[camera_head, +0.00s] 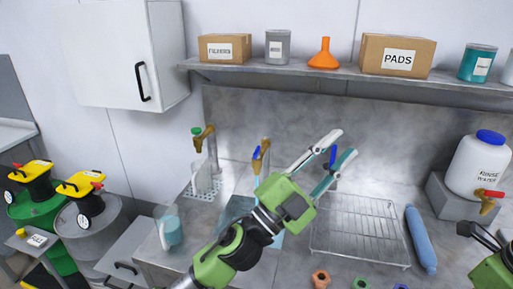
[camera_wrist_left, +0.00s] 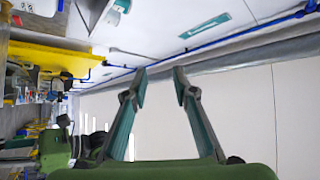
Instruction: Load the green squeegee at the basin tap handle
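My left gripper (camera_head: 340,146) reaches over the basin area from below, its two long fingers spread apart. In the left wrist view my left gripper (camera_wrist_left: 158,72) is open with nothing between its fingers. A brass tap with a green handle (camera_head: 197,131) stands at the back left. A second brass tap with a blue handle (camera_head: 257,153) stands right of it, left of my gripper and apart from it. My arm hides part of the basin (camera_head: 240,205). I cannot make out a green squeegee for certain. My right gripper (camera_head: 487,238) shows only partly at the right edge.
A wire rack (camera_head: 355,232) and a blue cylinder (camera_head: 420,240) lie right of my left arm. A rinse water jug (camera_head: 478,165) stands far right. A shelf (camera_head: 300,69) with boxes runs above. A teal pitcher (camera_head: 171,230) stands front left.

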